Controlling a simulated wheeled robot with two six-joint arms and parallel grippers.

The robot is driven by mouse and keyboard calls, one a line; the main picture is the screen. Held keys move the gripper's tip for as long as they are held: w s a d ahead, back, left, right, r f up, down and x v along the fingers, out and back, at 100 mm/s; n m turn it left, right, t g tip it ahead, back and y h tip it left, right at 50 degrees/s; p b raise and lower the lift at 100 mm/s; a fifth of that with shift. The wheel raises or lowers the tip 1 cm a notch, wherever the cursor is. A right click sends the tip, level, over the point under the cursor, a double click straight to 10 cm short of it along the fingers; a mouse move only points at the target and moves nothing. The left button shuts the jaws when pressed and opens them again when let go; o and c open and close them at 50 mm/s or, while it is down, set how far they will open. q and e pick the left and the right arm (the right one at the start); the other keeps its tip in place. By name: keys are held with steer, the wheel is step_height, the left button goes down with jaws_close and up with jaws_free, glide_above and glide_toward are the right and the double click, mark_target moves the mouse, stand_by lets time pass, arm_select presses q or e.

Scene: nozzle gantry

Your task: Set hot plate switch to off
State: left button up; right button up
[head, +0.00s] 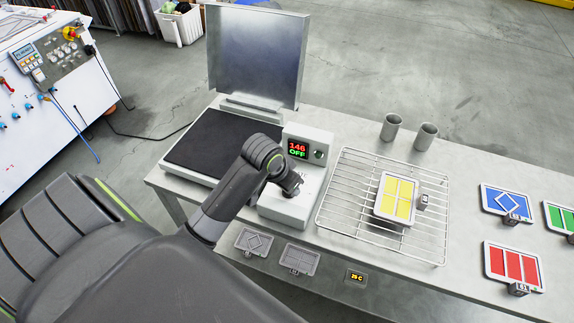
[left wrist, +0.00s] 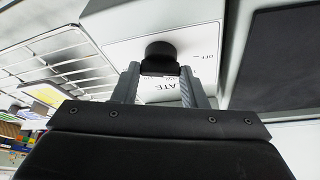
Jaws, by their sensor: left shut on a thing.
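The hot plate (head: 210,146) has a dark flat top and a white control box (head: 285,208) at its right. Its display (head: 298,148) reads 146 in red above a green OFF. My left gripper (head: 291,188) is over the lower front of the control box. In the left wrist view, the two fingers of my left gripper (left wrist: 161,72) are shut on the black switch knob (left wrist: 160,50). An OFF label shows on the white face to the right of the knob, and part of another label shows below it. My right gripper is not in view.
A wire rack (head: 334,205) with a yellow-patterned tile (head: 397,198) lies to the right. Two metal cups (head: 391,127) stand behind it. Blue (head: 506,202), red (head: 513,267) and green tiles are at the far right. An upright metal panel (head: 255,55) stands behind the hot plate.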

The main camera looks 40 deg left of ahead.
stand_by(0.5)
arm_select(q)
steer(key=o, duration=1)
steer(key=shift+p+v, duration=2.25)
steer(key=shift+v, duration=6.5)
steer(key=shift+d, duration=0.1)
